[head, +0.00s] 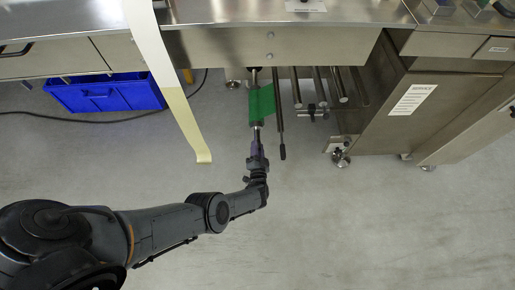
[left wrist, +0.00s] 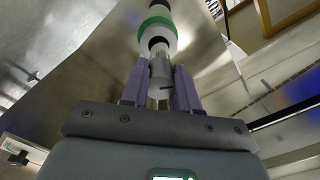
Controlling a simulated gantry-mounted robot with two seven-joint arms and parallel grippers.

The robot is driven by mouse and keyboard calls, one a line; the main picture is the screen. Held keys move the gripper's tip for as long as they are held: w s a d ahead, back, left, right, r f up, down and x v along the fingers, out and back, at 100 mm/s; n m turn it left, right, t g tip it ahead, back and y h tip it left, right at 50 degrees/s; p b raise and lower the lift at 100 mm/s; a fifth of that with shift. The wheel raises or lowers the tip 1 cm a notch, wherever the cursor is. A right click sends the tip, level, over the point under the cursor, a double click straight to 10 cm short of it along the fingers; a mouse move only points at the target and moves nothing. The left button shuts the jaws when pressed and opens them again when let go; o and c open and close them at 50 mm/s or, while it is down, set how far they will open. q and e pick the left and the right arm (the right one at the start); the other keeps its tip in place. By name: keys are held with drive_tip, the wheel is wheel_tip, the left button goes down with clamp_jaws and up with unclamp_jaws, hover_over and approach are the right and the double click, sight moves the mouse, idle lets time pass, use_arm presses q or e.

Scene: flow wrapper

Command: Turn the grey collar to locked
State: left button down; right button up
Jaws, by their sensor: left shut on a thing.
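The grey collar (left wrist: 160,78) is a short metallic cylinder at the near end of a shaft, with a dark mark on its lower edge. My left gripper (left wrist: 161,92) has its two purple fingers shut on either side of the collar. In the head view my left gripper (head: 256,147) reaches up to the shaft end under the machine, just below a green roll (head: 262,103). The green band and white core of the roll also show beyond the collar in the left wrist view. Any lock marking is too small to read. My right gripper is not in view.
More rods (head: 320,90) stand further right, then a cabinet with a service label (head: 412,99). A pale strip (head: 186,120) hangs at left before a blue crate (head: 105,94). The floor in front is clear.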

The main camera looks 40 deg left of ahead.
use_arm(q)
drive_tip(key=m, duration=0.6)
drive_tip(key=shift+s+f, duration=0.1)
drive_tip(key=shift+f, duration=0.05)
drive_tip(key=m, duration=0.5)
drive_tip(key=shift+m, duration=0.8)
drive_tip(key=shift+r, duration=0.2)
drive_tip(key=c, duration=0.8)
unclamp_jaws()
drive_tip(key=shift+c, duration=0.2)
drive_tip(key=shift+r, duration=0.1)
